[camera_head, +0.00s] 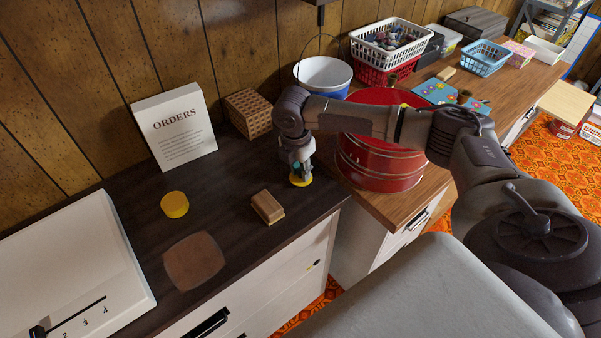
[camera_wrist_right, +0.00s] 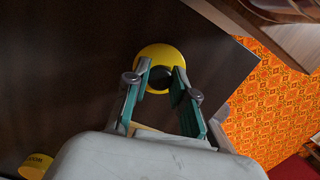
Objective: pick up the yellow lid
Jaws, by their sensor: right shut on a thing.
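The yellow lid (camera_head: 301,182) is a small round disc at the right end of the dark tabletop, under my right gripper (camera_head: 299,171). In the right wrist view the yellow lid (camera_wrist_right: 158,50) lies beyond the fingertips, with a dark round part at its middle between them. My right gripper (camera_wrist_right: 162,76) points down and is shut on the lid. I cannot tell whether the lid touches the tabletop. A yellow round tin (camera_head: 174,205) stands apart to the left; part of it shows in the right wrist view (camera_wrist_right: 36,164). My left gripper is not in view.
A brown block (camera_head: 267,207) and a brown patch (camera_head: 194,261) are on the dark tabletop (camera_head: 235,180). The ORDERS sign (camera_head: 175,124) and a woven box (camera_head: 249,112) stand behind. A red drum (camera_head: 380,157) is close to the right of the gripper.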

